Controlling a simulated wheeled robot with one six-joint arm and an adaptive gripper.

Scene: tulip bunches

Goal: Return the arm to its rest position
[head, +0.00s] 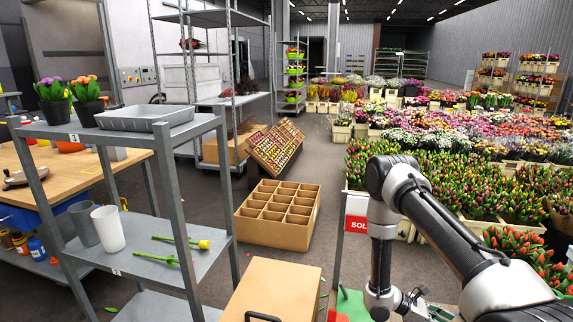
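My arm comes in from the lower right, rises to an elbow near the picture's middle right and bends straight down. My gripper (425,308) is only partly in view at the bottom edge. Its fingertips are cut off or too small to make out, so I cannot tell whether it is open or shut, or whether it holds anything. It is low, in front of the tulip crates and to the right of the red and white sign (357,214).
A grey shelf rack (192,262) at left holds a grey tray (146,117), two potted tulips, two cups and two loose yellow tulips (187,241). A cardboard box (275,290) and a divided crate (272,231) stand right of it. Tulip crates fill the right. Grey floor is open between.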

